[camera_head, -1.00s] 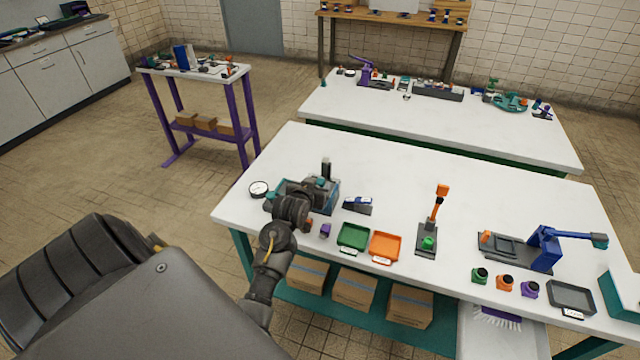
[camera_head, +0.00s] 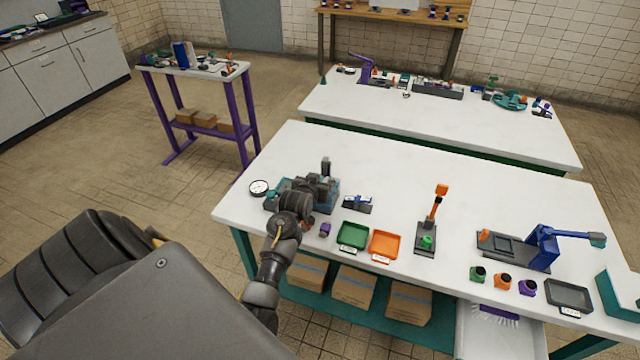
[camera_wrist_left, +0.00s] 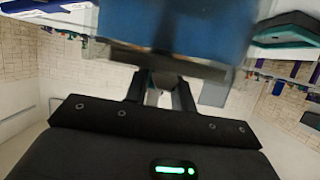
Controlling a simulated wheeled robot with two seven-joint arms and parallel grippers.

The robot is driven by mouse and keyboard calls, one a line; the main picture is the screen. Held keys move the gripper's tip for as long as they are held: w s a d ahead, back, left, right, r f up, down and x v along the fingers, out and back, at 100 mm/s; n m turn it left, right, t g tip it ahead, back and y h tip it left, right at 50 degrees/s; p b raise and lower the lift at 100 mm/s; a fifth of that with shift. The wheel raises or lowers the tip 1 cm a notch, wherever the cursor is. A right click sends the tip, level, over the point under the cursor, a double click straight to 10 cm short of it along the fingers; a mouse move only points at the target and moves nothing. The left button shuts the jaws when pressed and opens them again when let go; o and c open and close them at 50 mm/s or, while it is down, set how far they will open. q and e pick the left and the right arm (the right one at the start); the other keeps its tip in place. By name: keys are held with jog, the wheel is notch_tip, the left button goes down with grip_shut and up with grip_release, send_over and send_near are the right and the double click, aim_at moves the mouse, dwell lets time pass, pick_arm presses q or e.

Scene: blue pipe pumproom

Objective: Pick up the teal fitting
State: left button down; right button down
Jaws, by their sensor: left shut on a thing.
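My left gripper (camera_head: 318,184) is over the left part of the near white table, at a blue-teal bin (camera_head: 333,197) that my arm partly covers. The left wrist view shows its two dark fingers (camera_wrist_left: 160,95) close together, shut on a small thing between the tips. That thing is mostly hidden and its colour is unclear; I take it to be the teal fitting. A large blue surface (camera_wrist_left: 175,25) fills the top of the left wrist view, very near the fingers. My right gripper is not in view.
A gauge (camera_head: 259,187) stands left of the bin, a small dark stand (camera_head: 358,204) right of it. A green tray (camera_head: 352,236), an orange tray (camera_head: 385,244) and a purple fitting (camera_head: 325,230) lie near the front edge.

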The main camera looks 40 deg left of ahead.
pick_arm(q)
jog(key=shift+r, duration=0.1)
jog(key=shift+r+b, duration=0.4)
jog(key=shift+r, duration=0.25)
jog(key=s+d+r, duration=0.3)
jog(key=s+r, duration=0.8)
jog(key=s, duration=0.2)
jog(key=shift+s+d+r, duration=0.15)
jog(key=shift+s+r, duration=0.15)
jog(key=shift+s, duration=0.05)
